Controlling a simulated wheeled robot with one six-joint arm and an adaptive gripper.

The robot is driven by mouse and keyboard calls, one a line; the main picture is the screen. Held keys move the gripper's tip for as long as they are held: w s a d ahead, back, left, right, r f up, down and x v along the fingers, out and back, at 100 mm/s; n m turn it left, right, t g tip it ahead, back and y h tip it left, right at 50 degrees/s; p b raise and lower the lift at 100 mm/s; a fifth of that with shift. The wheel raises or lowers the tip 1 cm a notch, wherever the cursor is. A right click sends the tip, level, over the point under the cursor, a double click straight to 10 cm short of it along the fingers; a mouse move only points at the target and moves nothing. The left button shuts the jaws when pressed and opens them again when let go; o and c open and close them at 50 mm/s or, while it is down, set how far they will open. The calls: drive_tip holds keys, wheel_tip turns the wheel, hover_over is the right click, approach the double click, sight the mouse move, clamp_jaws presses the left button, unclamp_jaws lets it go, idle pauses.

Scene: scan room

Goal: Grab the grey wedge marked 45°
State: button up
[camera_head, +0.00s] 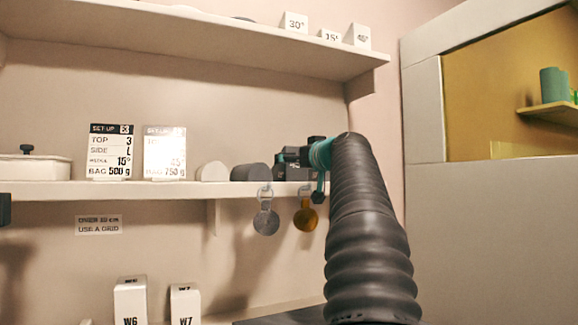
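A small pale block (357,37) stands at the right end of the top shelf; its label seems to read 45°, but it is small and blurred. It looks white to light grey. My gripper (283,160), black with teal parts, is lower, at the middle shelf, well below the block. It is next to a dark grey rounded piece (250,173) on that shelf; I cannot tell whether they touch. The fingers are small and partly hidden by my arm, so their opening is unclear.
Blocks marked 30° (295,23) and apparently 15° (330,36) stand left of the pale block. The middle shelf (130,192) holds set-up cards (110,152), a pale rounded piece (212,172) and a lidded dish (35,168). Two tags (266,220) (306,217) hang from its edge.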

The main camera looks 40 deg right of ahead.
drive_tip(key=shift+w+d, duration=0.1)
drive_tip(key=shift+w, duration=0.4)
drive_tip(key=c, duration=1.3)
drive_tip(key=shift+o, duration=0.2)
drive_tip(key=shift+r, duration=0.1)
